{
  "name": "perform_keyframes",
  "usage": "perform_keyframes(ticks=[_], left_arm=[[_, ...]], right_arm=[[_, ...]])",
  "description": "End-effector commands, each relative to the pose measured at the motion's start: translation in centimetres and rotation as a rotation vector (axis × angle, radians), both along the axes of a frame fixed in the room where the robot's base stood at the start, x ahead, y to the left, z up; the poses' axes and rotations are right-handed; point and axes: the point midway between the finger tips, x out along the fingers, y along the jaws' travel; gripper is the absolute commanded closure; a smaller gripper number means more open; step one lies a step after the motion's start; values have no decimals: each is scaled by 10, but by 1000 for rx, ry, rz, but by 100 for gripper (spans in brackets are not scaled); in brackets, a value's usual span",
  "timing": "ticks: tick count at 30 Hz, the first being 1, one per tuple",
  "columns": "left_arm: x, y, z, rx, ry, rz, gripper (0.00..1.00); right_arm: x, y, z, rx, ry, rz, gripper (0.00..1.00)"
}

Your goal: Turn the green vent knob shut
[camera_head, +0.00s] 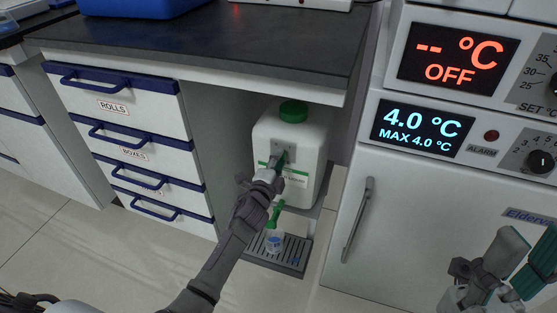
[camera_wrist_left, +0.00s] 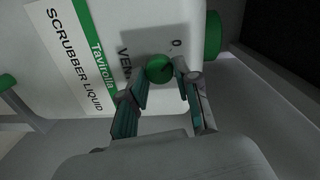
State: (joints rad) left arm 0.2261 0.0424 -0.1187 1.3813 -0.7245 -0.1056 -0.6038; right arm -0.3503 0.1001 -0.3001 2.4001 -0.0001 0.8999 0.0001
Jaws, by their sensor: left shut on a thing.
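A white canister (camera_head: 311,150) with a green cap (camera_head: 293,112) stands in the open bay under the counter. Its label reads "SCRUBBER LIQUID" in the left wrist view (camera_wrist_left: 72,50). The round green vent knob (camera_wrist_left: 159,67) sits on a grey plate on the canister's face. My left gripper (camera_wrist_left: 161,78) has one finger on each side of the knob and is shut on it. In the head view, my left gripper (camera_head: 279,163) covers most of the knob. My right gripper (camera_head: 522,262) is at the lower right, apart from the canister, fingers spread and seemingly empty.
Below the canister, a green tap (camera_head: 274,216) is above a small clear cup (camera_head: 275,240) on a dark slatted tray (camera_head: 288,255). A drawer unit (camera_head: 130,150) stands left, and a white cabinet with displays (camera_head: 420,210) stands right. The counter (camera_head: 220,45) overhangs the bay.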

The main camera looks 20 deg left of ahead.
Motion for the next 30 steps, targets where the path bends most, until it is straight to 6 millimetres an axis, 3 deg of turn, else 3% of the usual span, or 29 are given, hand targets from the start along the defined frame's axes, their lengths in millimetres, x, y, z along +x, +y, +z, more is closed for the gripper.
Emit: perform_keyframes(ticks=[18,19,22,23,30], left_arm=[[0,0,-1,-40,4,1,100],[0,0,-1,-40,4,1,64],[0,0,-1,-39,4,1,47],[0,0,-1,-39,3,0,43],[0,0,0,-38,2,1,43]], right_arm=[[0,0,1,0,0,0,60],[0,0,1,0,0,0,60],[0,0,1,0,0,0,60],[0,0,1,0,0,0,60],[0,0,1,0,-1,0,60]])
